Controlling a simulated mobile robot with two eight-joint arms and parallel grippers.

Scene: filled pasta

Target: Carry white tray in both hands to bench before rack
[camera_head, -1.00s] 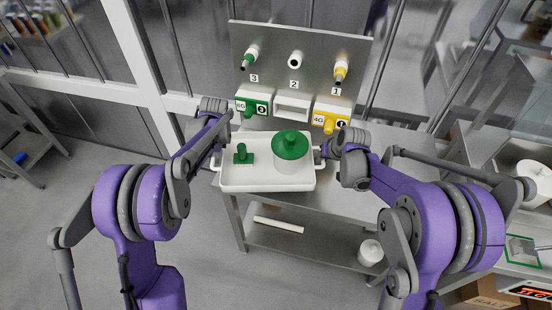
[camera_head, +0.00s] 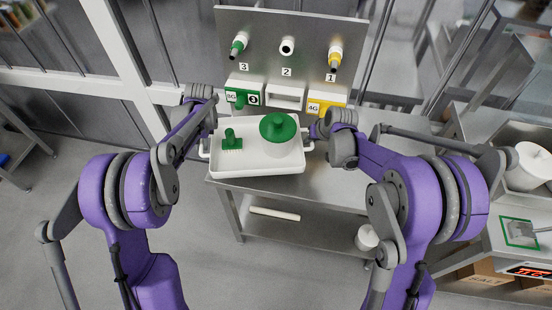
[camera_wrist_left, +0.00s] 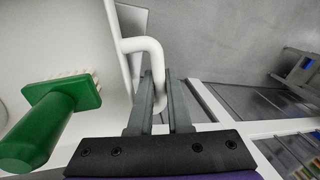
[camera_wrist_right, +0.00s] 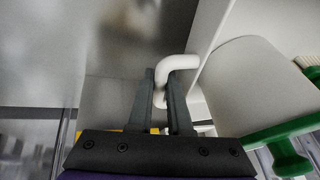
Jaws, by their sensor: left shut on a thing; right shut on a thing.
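The white tray (camera_head: 258,169) is held level between my two grippers, in front of the upright rack panel (camera_head: 262,40) and over or on the steel bench (camera_head: 325,185); I cannot tell if it touches the bench. On it are a green stamp-like tool with bristles (camera_head: 231,143) and a white tub with a green lid (camera_head: 278,135). My left gripper (camera_wrist_left: 158,95) is shut on the tray's left handle (camera_wrist_left: 145,48). My right gripper (camera_wrist_right: 160,92) is shut on the tray's right handle (camera_wrist_right: 178,64).
The rack panel carries numbered nozzles, a green block (camera_head: 243,94) and a yellow block (camera_head: 327,103). The bench's lower shelf holds a white rod (camera_head: 274,213) and a white container (camera_head: 367,238). Floor at left is clear.

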